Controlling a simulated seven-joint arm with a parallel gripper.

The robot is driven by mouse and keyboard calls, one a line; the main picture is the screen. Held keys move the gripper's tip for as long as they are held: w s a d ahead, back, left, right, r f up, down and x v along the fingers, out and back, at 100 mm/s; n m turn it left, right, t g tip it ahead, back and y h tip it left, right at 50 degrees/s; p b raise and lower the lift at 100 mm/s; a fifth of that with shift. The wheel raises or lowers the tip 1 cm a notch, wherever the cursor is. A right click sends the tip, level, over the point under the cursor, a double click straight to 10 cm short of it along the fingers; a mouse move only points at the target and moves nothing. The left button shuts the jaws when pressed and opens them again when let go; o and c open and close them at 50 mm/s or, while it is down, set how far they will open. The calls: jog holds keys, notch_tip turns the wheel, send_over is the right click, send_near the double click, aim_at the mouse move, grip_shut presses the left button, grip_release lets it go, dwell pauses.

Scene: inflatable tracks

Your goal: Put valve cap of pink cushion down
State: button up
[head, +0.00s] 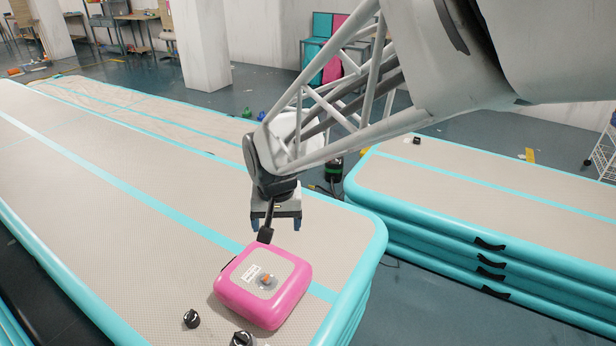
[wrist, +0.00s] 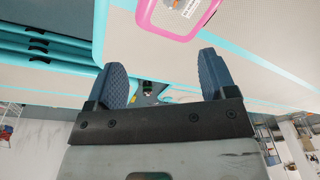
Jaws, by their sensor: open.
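The pink cushion (head: 303,290) lies on the near inflatable track, close to its right end. Its top has a white label and a round valve (head: 266,281) with an orange centre; I see no cap over it. Two black caps lie on the track: one (head: 191,319) left of the cushion, another (head: 241,339) in front of it, near the picture's bottom edge. I cannot tell which belongs to the pink cushion. My gripper (head: 277,225) is open and empty above the cushion's far side. In the wrist view its fingers are spread, with part of the pink cushion (wrist: 178,36) beyond them.
The near inflatable track (head: 120,165) is beige with turquoise edges and mostly clear. A stack of tracks (head: 470,200) stands right, across a floor gap, with a small dark item (head: 416,140) on top. A black and green device (head: 334,168) stands on the floor between them.

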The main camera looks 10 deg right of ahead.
jog(key=s+d+r, duration=0.3)
jog(key=s+d, duration=0.2)
jog(key=s, duration=0.4)
jog(key=s+d+r+n+t, duration=0.1)
jog(key=s+d+r, duration=0.3)
jog(key=s+d, duration=0.2)
jog(key=s, duration=0.2)
jog(key=shift+s+n+h, duration=0.3)
jog(key=shift+s, duration=0.1)
jog(key=shift+d+r, duration=0.1)
